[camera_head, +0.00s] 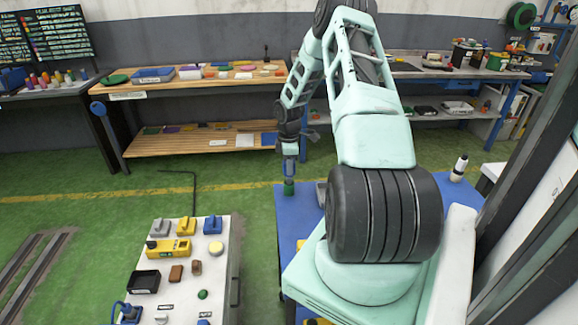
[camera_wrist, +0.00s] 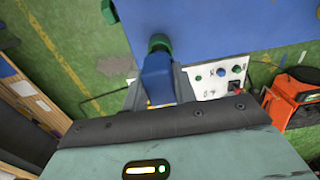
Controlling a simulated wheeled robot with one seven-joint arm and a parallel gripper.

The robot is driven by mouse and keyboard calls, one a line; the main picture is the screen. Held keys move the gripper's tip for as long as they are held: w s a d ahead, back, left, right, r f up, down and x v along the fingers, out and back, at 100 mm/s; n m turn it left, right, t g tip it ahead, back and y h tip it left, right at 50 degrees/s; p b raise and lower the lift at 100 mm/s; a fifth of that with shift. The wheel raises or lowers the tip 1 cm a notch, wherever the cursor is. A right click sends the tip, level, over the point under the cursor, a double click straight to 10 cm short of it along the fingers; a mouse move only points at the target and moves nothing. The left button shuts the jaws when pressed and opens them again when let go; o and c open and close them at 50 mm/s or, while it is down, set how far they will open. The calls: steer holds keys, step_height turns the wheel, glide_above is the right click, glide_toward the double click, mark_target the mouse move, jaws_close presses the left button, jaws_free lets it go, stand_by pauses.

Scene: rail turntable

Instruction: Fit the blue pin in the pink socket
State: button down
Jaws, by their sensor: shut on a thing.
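My gripper (camera_head: 289,152) hangs over the left edge of the blue tabletop (camera_head: 308,240). It is shut on a blue block-like piece, which I take to be the blue pin (camera_wrist: 157,75); it also shows in the head view (camera_head: 290,169). A dark green round piece (camera_wrist: 160,43) is at the pin's far end, low over or on the tabletop. I cannot tell whether it is part of the pin or a separate piece under it. A second green piece (camera_wrist: 108,12) is near the tabletop's edge. I can make out no pink socket; my arm hides much of the tabletop.
A white bench (camera_head: 215,262) with yellow, blue and black items stands at left, with a floor gap before the blue tabletop. Wooden shelves (camera_head: 195,88) line the back wall. A white-and-black item (camera_head: 459,168) stands at right. An orange machine (camera_wrist: 291,96) shows in the wrist view.

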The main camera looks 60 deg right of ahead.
steer(key=shift+r+p, duration=1.25)
steer(key=shift+r, duration=0.55)
steer(key=shift+r+p, duration=2)
steer(key=shift+r, duration=0.5)
steer(key=shift+s, duration=0.1)
